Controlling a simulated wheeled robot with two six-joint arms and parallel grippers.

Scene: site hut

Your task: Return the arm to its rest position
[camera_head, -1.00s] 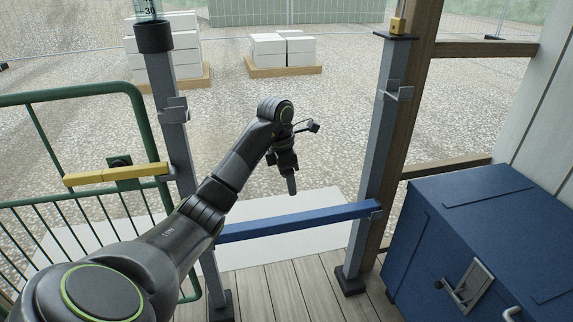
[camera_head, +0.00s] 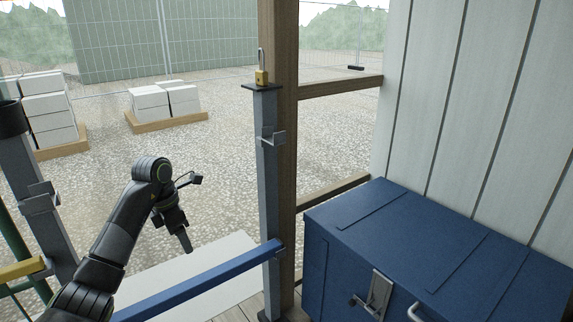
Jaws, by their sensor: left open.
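My left arm reaches in from the lower left in the head view. Its left gripper (camera_head: 186,243) hangs with fingers pointing down, beyond the blue bar (camera_head: 205,279) and apart from it. It is open, and nothing shows between its fingers. My right gripper is out of view.
The blue bar runs to a grey post (camera_head: 268,180) with a brass padlock (camera_head: 262,76) on top. Another grey post (camera_head: 40,205) and a yellow bar (camera_head: 22,269) stand at left. A blue chest (camera_head: 400,240) fills the lower right. White blocks (camera_head: 150,103) sit on a pallet outside.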

